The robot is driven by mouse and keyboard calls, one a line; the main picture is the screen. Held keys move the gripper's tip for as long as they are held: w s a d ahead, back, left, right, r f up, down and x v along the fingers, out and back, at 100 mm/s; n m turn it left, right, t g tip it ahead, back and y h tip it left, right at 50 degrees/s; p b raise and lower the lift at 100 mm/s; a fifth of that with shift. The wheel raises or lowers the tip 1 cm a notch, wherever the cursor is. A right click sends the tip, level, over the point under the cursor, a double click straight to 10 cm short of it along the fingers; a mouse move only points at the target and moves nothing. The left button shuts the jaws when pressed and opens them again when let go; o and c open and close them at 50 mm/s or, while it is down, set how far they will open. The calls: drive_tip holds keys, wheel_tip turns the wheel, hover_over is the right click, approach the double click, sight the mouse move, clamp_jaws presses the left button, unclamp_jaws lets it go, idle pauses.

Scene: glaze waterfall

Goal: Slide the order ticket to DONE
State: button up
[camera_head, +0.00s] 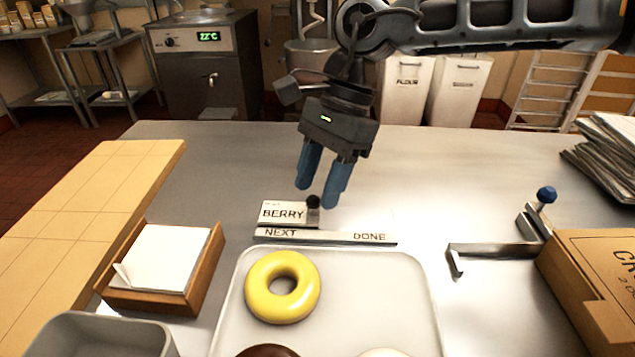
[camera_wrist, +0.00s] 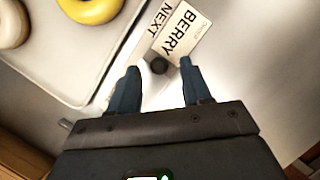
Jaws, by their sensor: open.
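The order ticket (camera_head: 282,213) is a white card reading BERRY. It stands at the NEXT end of a metal rail (camera_head: 335,237) labelled NEXT on the left and DONE on the right. A dark round knob (camera_head: 313,201) sits at the ticket's right end. My gripper (camera_head: 320,196) points down just above the rail with its two blue fingers apart, close to the knob. In the wrist view the ticket (camera_wrist: 183,32) and the knob (camera_wrist: 159,66) lie just ahead of the open fingertips (camera_wrist: 160,75), with the knob in line with the gap. I cannot tell whether a finger touches it.
A tray (camera_head: 232,318) with a yellow ring doughnut (camera_head: 283,287) lies in front of the rail. A wooden paper holder (camera_head: 204,271) stands left. A metal bracket with a blue knob (camera_head: 546,194) and a cardboard box (camera_head: 590,290) are right. The counter behind the rail is clear.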

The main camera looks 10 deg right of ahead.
drive_tip(key=shift+s+a+f, duration=0.15)
drive_tip(key=shift+f, duration=0.4)
clamp_jaws()
idle(0.4)
